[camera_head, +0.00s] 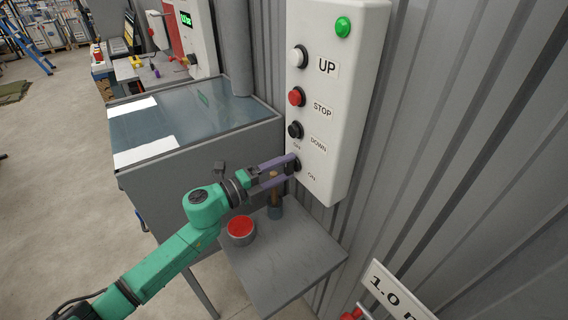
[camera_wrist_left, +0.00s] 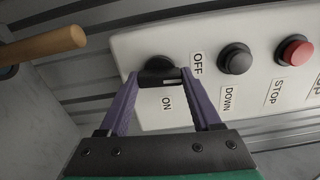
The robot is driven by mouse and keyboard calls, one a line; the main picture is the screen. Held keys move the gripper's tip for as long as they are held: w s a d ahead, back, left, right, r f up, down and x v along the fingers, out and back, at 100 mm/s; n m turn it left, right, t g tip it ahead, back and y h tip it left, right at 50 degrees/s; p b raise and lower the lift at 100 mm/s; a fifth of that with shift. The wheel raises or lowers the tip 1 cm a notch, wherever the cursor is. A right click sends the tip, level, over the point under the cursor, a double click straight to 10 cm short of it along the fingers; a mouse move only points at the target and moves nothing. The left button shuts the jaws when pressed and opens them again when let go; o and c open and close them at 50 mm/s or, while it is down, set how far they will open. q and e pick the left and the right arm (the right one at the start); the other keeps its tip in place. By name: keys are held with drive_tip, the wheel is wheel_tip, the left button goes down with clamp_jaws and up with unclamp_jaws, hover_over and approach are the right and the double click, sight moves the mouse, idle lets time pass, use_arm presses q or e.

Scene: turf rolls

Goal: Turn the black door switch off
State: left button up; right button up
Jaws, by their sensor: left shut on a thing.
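The black door switch (camera_wrist_left: 158,68) is a round knob at the low end of a white control panel (camera_head: 331,90). In the left wrist view an OFF label is to its right and an ON label is below it. My left gripper (camera_wrist_left: 158,80), with purple fingers, is shut on the knob, one finger on each side. In the head view the gripper (camera_head: 292,168) reaches the panel from the left and the fingers hide most of the switch (camera_head: 298,165). A pale mark shows on the knob; which label it points to is unclear. My right gripper is not in view.
Above the switch are the black DOWN (camera_head: 295,130), red STOP (camera_head: 296,97) and white UP (camera_head: 298,57) buttons. A small grey table (camera_head: 290,255) below holds a red-filled tin (camera_head: 240,229) and a wooden-handled tool (camera_head: 275,190). A grey cabinet (camera_head: 200,120) stands left.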

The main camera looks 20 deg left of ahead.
use_arm(q)
drive_tip(key=shift+n, duration=0.5)
drive_tip(key=o, duration=1.4)
drive_tip(key=shift+s+a+f, duration=0.15)
drive_tip(key=shift+s+a, duration=0.15)
drive_tip(key=b+v, duration=0.3)
drive_tip(key=v, duration=1)
drive_tip(key=shift+s+a, duration=0.2)
drive_tip(key=shift+s, duration=0.1)
